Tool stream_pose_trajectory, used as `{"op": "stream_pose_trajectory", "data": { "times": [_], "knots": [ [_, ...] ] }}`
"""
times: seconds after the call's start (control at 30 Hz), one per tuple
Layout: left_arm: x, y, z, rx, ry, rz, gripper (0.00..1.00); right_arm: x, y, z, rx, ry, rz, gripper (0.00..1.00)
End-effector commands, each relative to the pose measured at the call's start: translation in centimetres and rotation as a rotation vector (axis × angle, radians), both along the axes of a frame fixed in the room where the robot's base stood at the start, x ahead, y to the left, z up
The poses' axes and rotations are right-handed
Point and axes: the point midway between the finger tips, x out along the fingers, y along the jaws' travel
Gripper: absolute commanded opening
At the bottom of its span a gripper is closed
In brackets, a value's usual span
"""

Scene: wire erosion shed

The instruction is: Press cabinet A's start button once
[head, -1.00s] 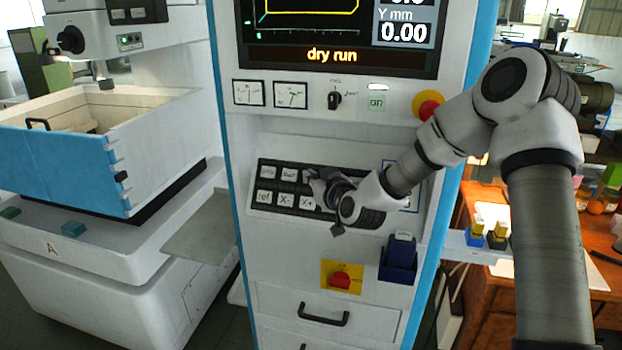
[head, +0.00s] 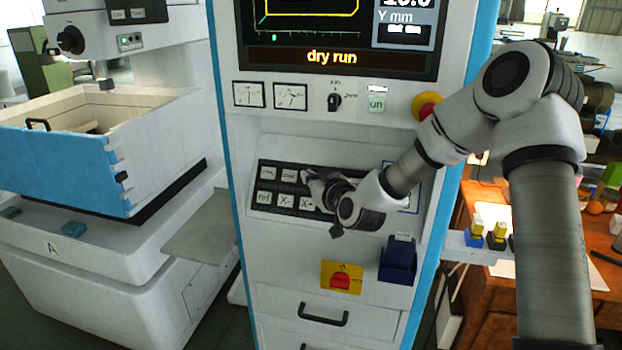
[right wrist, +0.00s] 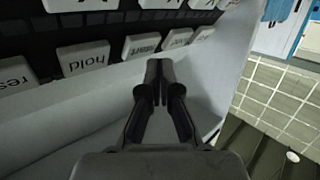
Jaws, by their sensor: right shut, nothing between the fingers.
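The control cabinet (head: 330,130) with blue edges stands in the middle of the head view; no letter is readable on it. Its sloped black keypad (head: 285,185) carries white keys, including "ref", "X-" and "X+". My right gripper (head: 310,180) is shut and empty over the keypad, hiding some keys. In the right wrist view its closed fingertips (right wrist: 159,70) lie close to a row of keys, near a partly hidden key (right wrist: 142,45) beside the "hold" key (right wrist: 83,55). I cannot tell whether they touch a key. No start label is readable. My left gripper is out of view.
A red emergency knob (head: 426,105) sits above right, close to my right arm. A red switch on a yellow plate (head: 342,277) and a dark blue holder (head: 398,260) are below. The screen (head: 340,35) reads "dry run". A machine marked "A" (head: 52,247) stands left.

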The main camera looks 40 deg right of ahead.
Motion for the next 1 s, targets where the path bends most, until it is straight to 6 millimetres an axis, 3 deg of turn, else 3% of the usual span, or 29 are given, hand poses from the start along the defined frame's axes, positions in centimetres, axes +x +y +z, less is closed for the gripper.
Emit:
{"op": "stream_pose_trajectory", "data": {
  "times": [0.5,1.0],
  "knots": [
    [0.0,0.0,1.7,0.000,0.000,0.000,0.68,-2.4,2.9,2.9,-0.001,0.000,0.001,0.00],
    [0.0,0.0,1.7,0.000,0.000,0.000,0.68,-2.6,3.1,2.9,0.000,0.000,0.000,0.00]
  ]
}}
